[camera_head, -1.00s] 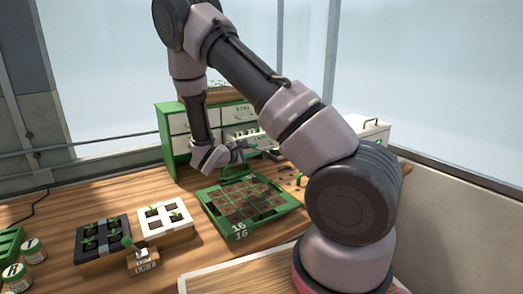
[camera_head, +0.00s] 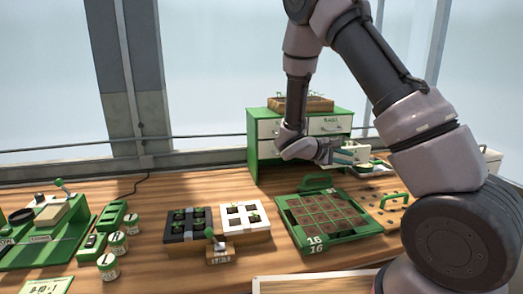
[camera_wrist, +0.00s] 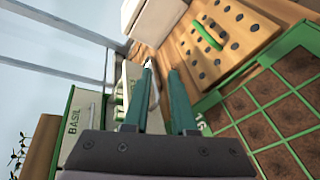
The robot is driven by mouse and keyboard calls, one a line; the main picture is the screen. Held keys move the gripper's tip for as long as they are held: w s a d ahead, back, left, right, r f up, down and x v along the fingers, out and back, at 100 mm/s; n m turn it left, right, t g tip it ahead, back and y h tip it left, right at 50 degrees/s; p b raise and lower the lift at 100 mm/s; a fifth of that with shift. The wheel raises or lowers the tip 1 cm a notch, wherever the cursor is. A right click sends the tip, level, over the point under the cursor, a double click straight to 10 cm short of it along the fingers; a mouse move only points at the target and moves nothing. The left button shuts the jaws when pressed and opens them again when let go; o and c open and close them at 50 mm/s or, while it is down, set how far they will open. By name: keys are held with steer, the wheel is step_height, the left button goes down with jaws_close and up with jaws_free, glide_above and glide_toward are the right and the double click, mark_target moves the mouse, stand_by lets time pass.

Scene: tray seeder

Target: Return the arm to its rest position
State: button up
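My gripper (camera_head: 346,155) hangs above the back of the bench, in front of the green drawer cabinet (camera_head: 254,150) and behind the seed tray. In the wrist view its two teal fingers (camera_wrist: 162,72) are apart with nothing held between them. My arm arches down from the upper right in the head view and hides part of the bench's right side. The green seed tray (camera_head: 298,236), marked 16 and filled with brown soil cells, lies below and in front of my gripper. It also shows at the right of the wrist view (camera_wrist: 222,122).
A wooden board with holes (camera_head: 396,208) and a green handle lies right of the tray. Left of it stand a white seedling block (camera_head: 259,229), a black one (camera_head: 172,233), several small jars (camera_head: 117,245) and a green press-like device (camera_head: 62,218). Bare bench lies behind the blocks.

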steer(key=s+d+r+m+g+y, duration=0.3)
steer(key=s+r+m+g, duration=0.15)
steer(key=s+r, duration=0.3)
steer(key=s+a+r+m+t+y, duration=0.3)
steer(key=s+a+r+m+y, duration=0.1)
steer(key=s+r, duration=0.4)
steer(key=s+a+r+m+t+y, duration=0.4)
steer(key=s+a+r+m+y, duration=0.1)
steer(key=s+r+y, duration=0.3)
steer(key=shift+s+a+r, duration=0.2)
steer(key=shift+a+r, duration=0.3)
steer(key=shift+a, duration=0.05)
